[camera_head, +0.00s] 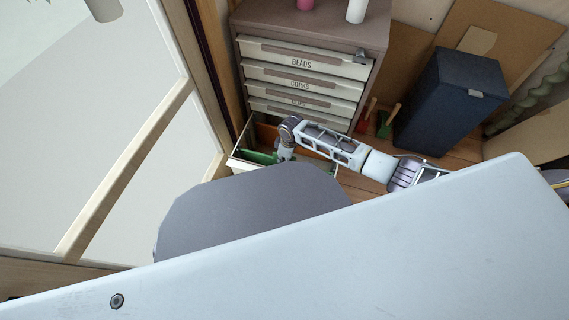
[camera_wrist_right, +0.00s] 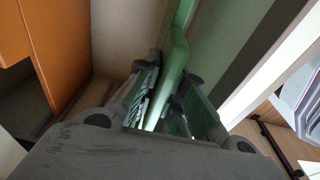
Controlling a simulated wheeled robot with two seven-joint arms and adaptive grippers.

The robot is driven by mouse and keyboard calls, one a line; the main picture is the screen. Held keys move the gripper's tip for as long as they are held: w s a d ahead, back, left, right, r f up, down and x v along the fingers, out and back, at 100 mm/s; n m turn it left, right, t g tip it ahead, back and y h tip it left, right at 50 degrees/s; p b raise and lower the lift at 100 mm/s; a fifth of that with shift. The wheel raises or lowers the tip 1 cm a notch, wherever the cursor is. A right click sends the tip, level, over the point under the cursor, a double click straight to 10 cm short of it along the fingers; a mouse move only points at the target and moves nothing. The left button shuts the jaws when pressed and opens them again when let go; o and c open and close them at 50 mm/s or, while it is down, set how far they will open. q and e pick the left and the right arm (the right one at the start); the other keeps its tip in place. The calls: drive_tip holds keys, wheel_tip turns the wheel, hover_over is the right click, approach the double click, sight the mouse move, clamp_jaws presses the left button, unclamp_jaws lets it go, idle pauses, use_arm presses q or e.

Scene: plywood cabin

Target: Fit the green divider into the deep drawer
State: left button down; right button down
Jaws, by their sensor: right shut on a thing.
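The deep drawer (camera_head: 236,164) is pulled out at the bottom of the cabinet, partly hidden by my own body. The green divider (camera_head: 258,157) is at the drawer's left part, low between its walls. My right gripper (camera_head: 281,157) reaches into the drawer from the right. In the right wrist view, my right gripper (camera_wrist_right: 165,100) is shut on the green divider (camera_wrist_right: 178,50), whose edge runs up between the fingers. I cannot tell whether the divider is seated in any slot. My left gripper is not in view.
An orange panel (camera_head: 266,137) stands in the drawer, large at left in the wrist view (camera_wrist_right: 62,40). Labelled closed drawers (camera_head: 300,84) rise above. A dark blue box (camera_head: 450,100) and red and green brushes (camera_head: 385,122) stand right. A wooden-framed panel is left.

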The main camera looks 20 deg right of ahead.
sight(284, 168)
drive_tip(key=shift+f, duration=0.1)
drive_tip(key=shift+f+b, duration=0.6)
drive_tip(key=shift+f, duration=0.35)
use_arm(q)
drive_tip(key=f, duration=0.1)
drive_tip(key=f+b, duration=0.1)
drive_tip(key=shift+s+d+f, duration=0.15)
drive_tip(key=shift+d+f, duration=0.05)
drive_tip(key=shift+f, duration=0.15)
use_arm(e)
wheel_tip(284, 168, down, 2)
drive_tip(key=shift+f, duration=0.1)
drive_tip(key=c, duration=1.9)
unclamp_jaws()
drive_tip(key=shift+f, duration=0.1)
drive_tip(key=shift+c, duration=0.2)
drive_tip(key=o, duration=0.4)
use_arm(q)
drive_tip(key=shift+w+d+r, duration=0.1)
drive_tip(key=shift+w+r, duration=0.2)
drive_tip(key=shift+w, duration=0.2)
